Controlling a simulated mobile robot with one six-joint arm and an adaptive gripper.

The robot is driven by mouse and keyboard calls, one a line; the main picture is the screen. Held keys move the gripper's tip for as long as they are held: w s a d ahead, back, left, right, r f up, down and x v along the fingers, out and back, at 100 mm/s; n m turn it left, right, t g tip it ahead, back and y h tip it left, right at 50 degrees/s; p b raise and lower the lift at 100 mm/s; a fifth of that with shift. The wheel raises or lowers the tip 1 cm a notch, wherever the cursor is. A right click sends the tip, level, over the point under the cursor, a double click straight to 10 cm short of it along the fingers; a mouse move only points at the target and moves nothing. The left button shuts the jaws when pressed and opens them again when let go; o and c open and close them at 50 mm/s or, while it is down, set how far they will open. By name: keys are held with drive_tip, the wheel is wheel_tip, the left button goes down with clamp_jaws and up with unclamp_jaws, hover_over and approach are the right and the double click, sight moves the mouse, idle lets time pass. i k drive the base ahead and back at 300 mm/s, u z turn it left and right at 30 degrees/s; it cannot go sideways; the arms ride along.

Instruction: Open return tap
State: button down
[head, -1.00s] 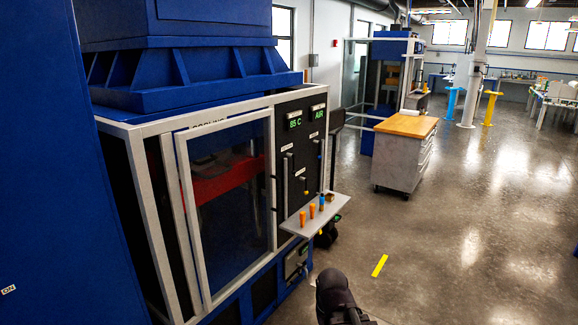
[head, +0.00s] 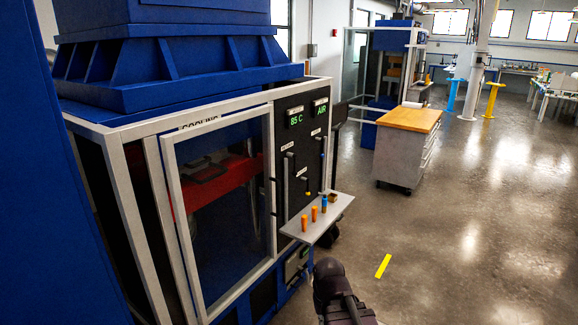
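The blue and white machine with a glazed door (head: 222,215) stands at the left in the head view. Its black control panel (head: 290,145) shows green readouts of 85 C and AIR. The panel carries small levers, one with a yellow tip (head: 307,193) and one with a blue part (head: 322,155). Their labels are too small to read, so I cannot tell which, if any, is the return tap. My dark arm shows at the bottom centre, below the panel shelf. My gripper is not visible.
A grey shelf (head: 325,222) juts from the panel, holding orange pieces (head: 304,223), a blue piece (head: 324,204) and a small brown box (head: 333,197). A wood-topped cabinet (head: 408,119) stands behind. The floor at right is open, with a yellow strip (head: 383,266).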

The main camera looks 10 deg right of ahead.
sight(294, 172)
drive_tip(key=z, duration=0.05)
drive_tip(key=i, duration=0.15)
drive_tip(key=z, duration=0.05)
drive_tip(key=k, duration=0.65)
drive_tip(key=u, duration=0.4)
drive_tip(key=i, duration=1.45)
drive_tip(key=z, duration=0.5)
